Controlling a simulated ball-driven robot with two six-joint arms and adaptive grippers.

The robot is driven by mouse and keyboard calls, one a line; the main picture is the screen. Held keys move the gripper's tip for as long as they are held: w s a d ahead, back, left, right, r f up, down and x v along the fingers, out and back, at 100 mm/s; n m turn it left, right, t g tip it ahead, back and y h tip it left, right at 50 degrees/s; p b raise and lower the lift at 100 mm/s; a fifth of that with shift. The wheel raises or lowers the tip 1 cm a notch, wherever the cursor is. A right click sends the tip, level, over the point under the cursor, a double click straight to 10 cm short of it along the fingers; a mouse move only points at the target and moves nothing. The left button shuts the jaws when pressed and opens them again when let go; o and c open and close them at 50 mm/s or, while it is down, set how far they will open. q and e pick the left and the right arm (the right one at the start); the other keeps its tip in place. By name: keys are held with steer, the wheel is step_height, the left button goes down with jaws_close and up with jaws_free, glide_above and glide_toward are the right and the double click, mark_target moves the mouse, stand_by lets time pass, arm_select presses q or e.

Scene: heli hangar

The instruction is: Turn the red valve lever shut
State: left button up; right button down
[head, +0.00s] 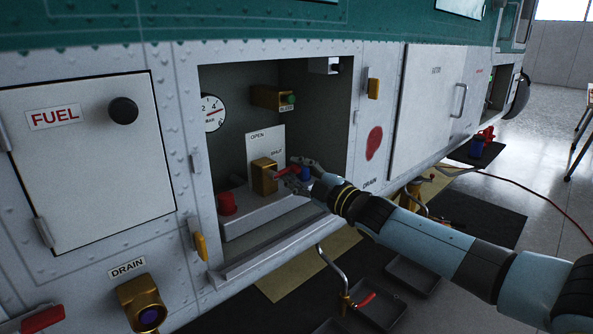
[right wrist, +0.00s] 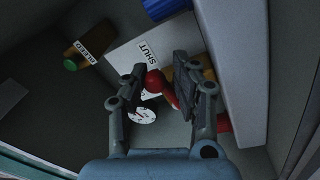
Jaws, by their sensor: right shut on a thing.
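The red valve lever (head: 282,173) sticks out to the right from a brass valve body (head: 264,178) inside the open service bay, below the SHUT marking of a white OPEN/SHUT plate (head: 266,143). My right gripper (head: 298,172) reaches into the bay from the right and is shut on the lever near its outer end. In the right wrist view, the lever's round red end (right wrist: 155,81) sits between the two dark fingers (right wrist: 160,82). The fingers hide part of the lever and the brass body. My left gripper is not in view.
A gauge (head: 212,113), a brass bleed fitting (head: 273,98) with a green end, and a red knob (head: 227,204) share the bay. The bay's right wall and bottom sill (head: 285,249) border my arm.

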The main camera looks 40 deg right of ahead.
steer(key=shift+w+r, duration=0.15)
steer(key=shift+r, duration=0.2)
steer(key=c, duration=1.2)
jaws_free()
steer(key=shift+c, duration=0.2)
steer(key=shift+o, duration=0.3)
steer(key=shift+f, duration=0.25)
steer(key=shift+s, duration=0.25)
steer(key=shift+s+f, duration=0.15)
steer(key=shift+s, duration=0.2)
steer(key=s, duration=1.1)
steer(key=shift+d+f, duration=0.4)
steer(key=shift+d, duration=0.05)
